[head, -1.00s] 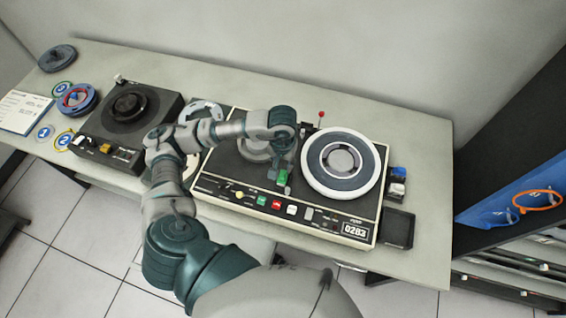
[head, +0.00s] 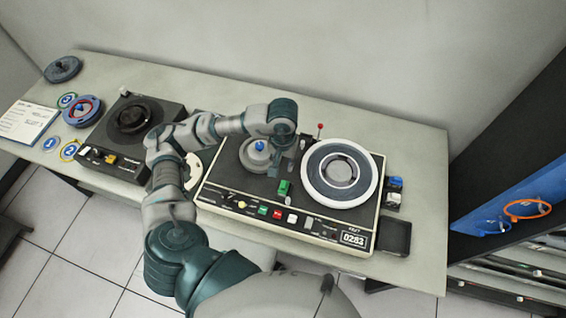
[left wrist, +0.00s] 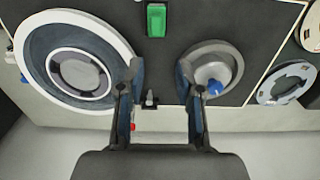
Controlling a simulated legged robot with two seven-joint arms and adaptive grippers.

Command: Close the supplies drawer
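I cannot make out for certain which part is the supplies drawer. A dark shallow tray (head: 394,236) lies at the machine's right front corner, but I cannot tell whether it is a drawer. My left gripper (head: 284,165) points down over the tape machine (head: 232,200), between the white-rimmed reel (head: 313,178) and the grey hub with a blue knob (head: 259,146). In the left wrist view the left gripper (left wrist: 160,68) has its two fingers apart with nothing held between them. The green switch (left wrist: 156,20) is beyond the fingertips. My right gripper is not in view.
A second dark machine (head: 130,120), a blue-and-red reel (head: 82,111) and a paper sheet (head: 27,121) are on the left of the table (head: 425,190). A dark rack (head: 515,120) with a blue panel (head: 500,205) and an orange ring (head: 527,209) stands at right.

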